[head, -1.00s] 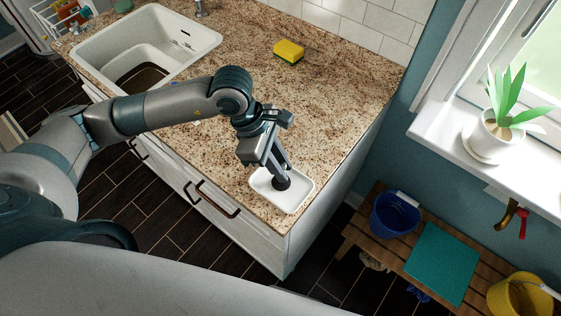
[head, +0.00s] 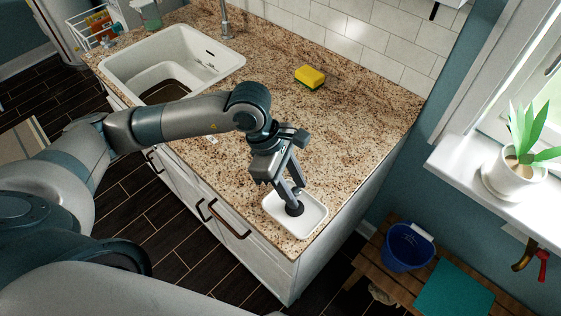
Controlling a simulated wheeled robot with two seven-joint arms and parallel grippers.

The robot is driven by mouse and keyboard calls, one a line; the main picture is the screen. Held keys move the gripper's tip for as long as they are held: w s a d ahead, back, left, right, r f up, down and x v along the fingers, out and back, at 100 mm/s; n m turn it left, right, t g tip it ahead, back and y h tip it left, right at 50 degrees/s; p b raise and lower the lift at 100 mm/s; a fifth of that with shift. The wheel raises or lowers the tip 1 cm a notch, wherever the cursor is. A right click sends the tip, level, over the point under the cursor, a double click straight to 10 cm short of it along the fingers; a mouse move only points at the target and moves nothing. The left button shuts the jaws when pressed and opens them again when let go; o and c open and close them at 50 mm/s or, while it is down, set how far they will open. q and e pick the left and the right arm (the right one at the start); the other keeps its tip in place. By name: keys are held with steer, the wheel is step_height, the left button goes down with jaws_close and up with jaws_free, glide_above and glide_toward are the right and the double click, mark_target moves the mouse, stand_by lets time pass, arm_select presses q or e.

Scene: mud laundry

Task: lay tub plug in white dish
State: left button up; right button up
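The white dish (head: 312,222) sits on the granite counter near its front right corner. The tub plug (head: 294,209), small, black and round, is inside the dish, towards its left side. My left gripper (head: 295,196) points down over the dish. Its two fingers stand apart, with their tips just above the plug and partly covering it. Whether a fingertip still touches the plug is hard to tell. My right gripper is out of view.
A yellow and green sponge (head: 310,77) lies at the back of the counter. A white sink (head: 180,55) is at the left. Below the counter at right are a blue bucket (head: 408,247) and a teal mat (head: 455,289) on a wooden bench. The counter's right edge is close to the dish.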

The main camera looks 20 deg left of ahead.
arm_select(q)
steer(key=b+v, duration=0.4)
steer(key=v, duration=0.6)
steer(key=shift+r, duration=0.25)
steer(key=shift+a, duration=0.15)
steer(key=shift+s, duration=0.1)
